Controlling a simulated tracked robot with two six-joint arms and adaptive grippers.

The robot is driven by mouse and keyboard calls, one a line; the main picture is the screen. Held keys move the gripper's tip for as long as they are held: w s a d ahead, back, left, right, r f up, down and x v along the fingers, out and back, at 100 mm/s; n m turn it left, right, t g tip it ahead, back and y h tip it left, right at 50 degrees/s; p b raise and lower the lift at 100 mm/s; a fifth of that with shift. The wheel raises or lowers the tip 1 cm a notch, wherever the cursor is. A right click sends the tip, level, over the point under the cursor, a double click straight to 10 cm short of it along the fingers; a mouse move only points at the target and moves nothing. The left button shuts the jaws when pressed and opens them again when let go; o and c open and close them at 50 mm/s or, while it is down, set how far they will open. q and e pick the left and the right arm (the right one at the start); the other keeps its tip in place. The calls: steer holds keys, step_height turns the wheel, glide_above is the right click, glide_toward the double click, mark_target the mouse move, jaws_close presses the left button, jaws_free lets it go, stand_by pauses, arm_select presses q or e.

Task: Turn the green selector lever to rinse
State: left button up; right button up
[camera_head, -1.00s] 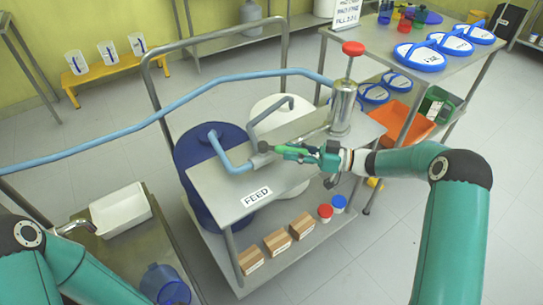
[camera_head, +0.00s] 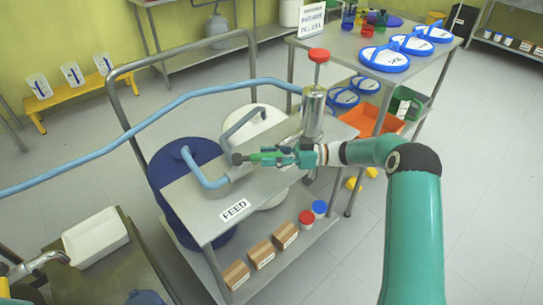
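The green selector lever (camera_head: 265,157) lies nearly level above the FEED cart's steel top, beside the grey valve body (camera_head: 239,169) at the end of the blue hose pipe. A dark round end shows at its left. My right gripper (camera_head: 288,155) reaches in from the right and is at the lever's right end, overlapping it in the picture. The fingers are small and blend with the lever, so whether they are closed on it is unclear. No rinse marking is readable. My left gripper is out of view.
A steel cylinder with a red knob (camera_head: 318,55) stands behind my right gripper. A blue hose (camera_head: 130,112) crosses over the cart's rail. Boxes and jars sit on the lower shelf.

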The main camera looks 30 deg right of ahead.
steer(key=shift+o, duration=0.4)
steer(key=shift+a, duration=0.15)
steer(key=v, duration=1.2)
steer(key=shift+f, duration=0.1)
steer(key=shift+c, duration=0.4)
